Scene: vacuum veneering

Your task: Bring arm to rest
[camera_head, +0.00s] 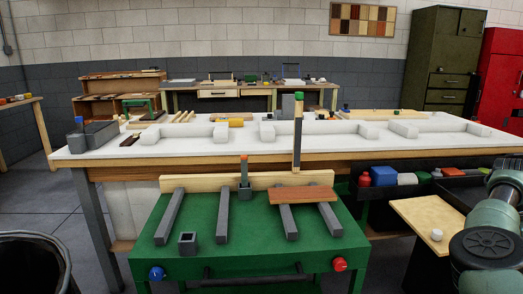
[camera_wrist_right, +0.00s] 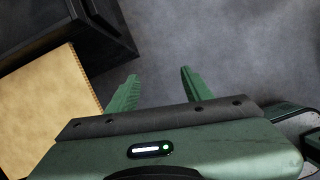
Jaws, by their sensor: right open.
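My right gripper (camera_wrist_right: 158,88) shows in the right wrist view with its two green fingers apart. Nothing is between them, and grey floor lies beyond. In the head view my right arm (camera_head: 485,245) comes in at the lower right edge, beside a pale wooden board (camera_head: 428,217). Its fingers cannot be made out there. My left arm and gripper are not in view.
A green cart (camera_head: 250,225) with grey bars and a reddish-brown board (camera_head: 303,195) stands in front. Behind it is a long white-topped table (camera_head: 235,145). A black bin (camera_head: 30,268) is at the lower left. A dark box (camera_wrist_right: 95,30) is near the right gripper.

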